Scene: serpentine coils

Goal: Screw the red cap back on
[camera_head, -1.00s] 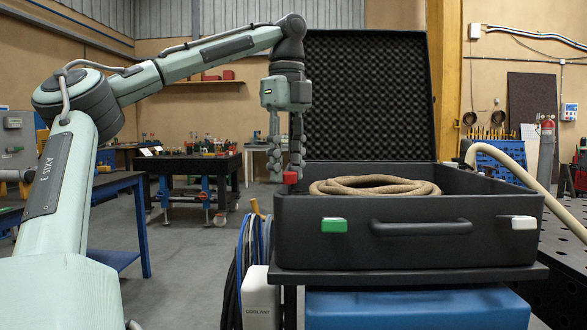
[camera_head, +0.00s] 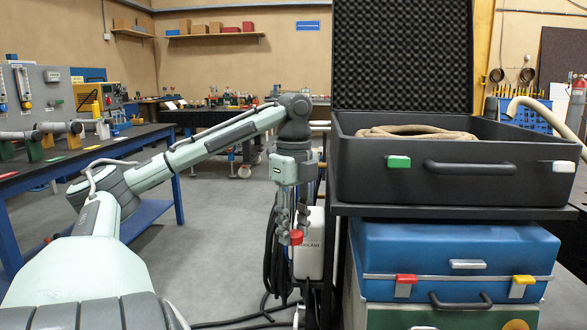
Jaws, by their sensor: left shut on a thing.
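My left gripper (camera_head: 292,229) points down and is shut on the red cap (camera_head: 296,237), which shows at its fingertips. The white coolant jug (camera_head: 314,246) stands on the left side of the case stack, partly hidden behind the gripper. In the picture the cap overlaps the jug's left side, below its top. I cannot tell whether cap and jug touch. The jug's mouth is not clearly visible. My right gripper is not in view.
An open black case (camera_head: 370,187) with a coiled rope (camera_head: 415,132) stands just right of the gripper, above a blue case (camera_head: 440,246). Dark hoses (camera_head: 274,262) hang beside the jug. A blue-legged table (camera_head: 177,205) stands at left, with open floor between.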

